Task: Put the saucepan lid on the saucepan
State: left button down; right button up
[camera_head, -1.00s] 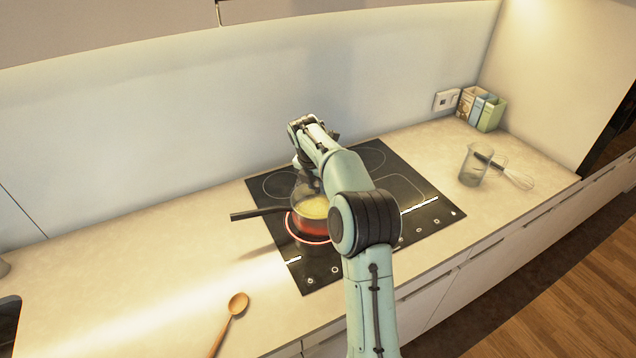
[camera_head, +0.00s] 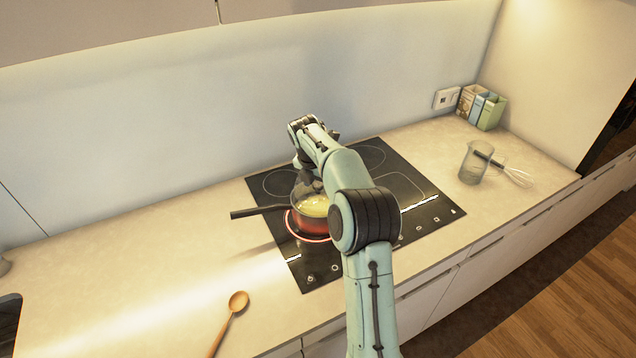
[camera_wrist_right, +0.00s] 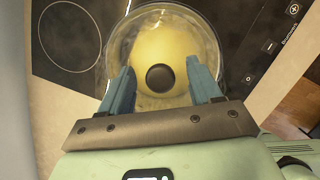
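The saucepan (camera_head: 312,222) stands on a glowing red ring of the hob, its dark handle pointing left. Yellow contents show in it. The clear glass lid (camera_wrist_right: 203,28) with a round black knob (camera_wrist_right: 160,77) lies over the saucepan, roughly centred in the right wrist view. Whether its rim sits flush all round is hard to tell. My right gripper (camera_wrist_right: 163,88) is open, with one finger on each side of the knob and a gap on both sides. In the head view my right arm partly hides the pan and lid. My left gripper is out of view.
The black hob (camera_head: 408,188) has free surface around the pan. A wooden spoon (camera_head: 237,302) lies at the front left of the counter. A glass jug (camera_head: 473,165), a whisk (camera_head: 517,176) and several boxes (camera_head: 490,112) stand or lie at the right. The wall is close behind.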

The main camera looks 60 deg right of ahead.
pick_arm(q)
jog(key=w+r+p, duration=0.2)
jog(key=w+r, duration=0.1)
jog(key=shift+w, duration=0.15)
pick_arm(e)
jog(key=v, duration=1.3)
jog(key=shift+r, duration=0.25)
